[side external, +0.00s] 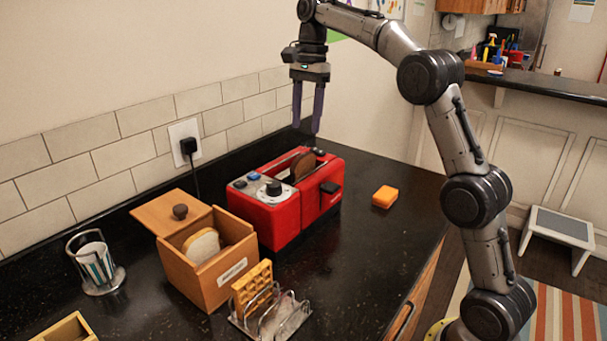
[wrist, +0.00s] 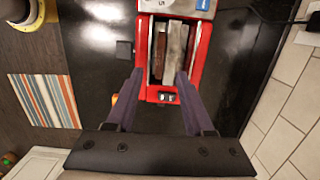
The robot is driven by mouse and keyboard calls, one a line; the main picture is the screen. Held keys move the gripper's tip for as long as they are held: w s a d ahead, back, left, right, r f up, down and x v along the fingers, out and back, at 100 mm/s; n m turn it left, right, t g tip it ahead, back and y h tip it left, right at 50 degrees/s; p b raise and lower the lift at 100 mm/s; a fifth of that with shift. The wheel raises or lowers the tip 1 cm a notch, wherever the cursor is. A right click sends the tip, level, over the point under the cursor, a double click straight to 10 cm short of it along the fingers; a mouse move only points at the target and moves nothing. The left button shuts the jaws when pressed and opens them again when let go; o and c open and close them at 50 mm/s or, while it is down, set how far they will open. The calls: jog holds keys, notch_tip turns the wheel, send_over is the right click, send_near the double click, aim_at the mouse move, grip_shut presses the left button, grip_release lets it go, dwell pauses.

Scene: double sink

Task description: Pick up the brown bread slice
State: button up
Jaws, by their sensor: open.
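A brown bread slice (side external: 311,186) stands in a slot of the red toaster (side external: 285,225), its top edge rising out of the slot. In the wrist view the brown slice (wrist: 159,55) shows as a narrow dark strip in one slot of the toaster (wrist: 202,52). My gripper (side external: 306,128) is open and empty, above the toaster with its fingers pointing down. In the wrist view the open fingers (wrist: 159,73) frame the toaster's lower end. The lower part of the slice is hidden inside the toaster.
A wooden bread box (side external: 206,278) holding a pale slice (side external: 201,245) stands left of the toaster. A metal rack (side external: 285,318) with a waffle (side external: 251,287) is in front. An orange sponge (side external: 385,196) lies right of the toaster. The tiled wall (side external: 120,155) is behind.

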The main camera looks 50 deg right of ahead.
aim_at(304, 156)
jog(key=shift+a+f, duration=0.15)
jog(key=shift+f, duration=1.45)
jog(key=shift+a+f, duration=0.2)
jog(key=shift+f, duration=1.35)
jog(key=shift+a+f, duration=0.15)
jog(key=shift+f, duration=1.45)
jog(key=shift+f, duration=0.15)
grip_shut()
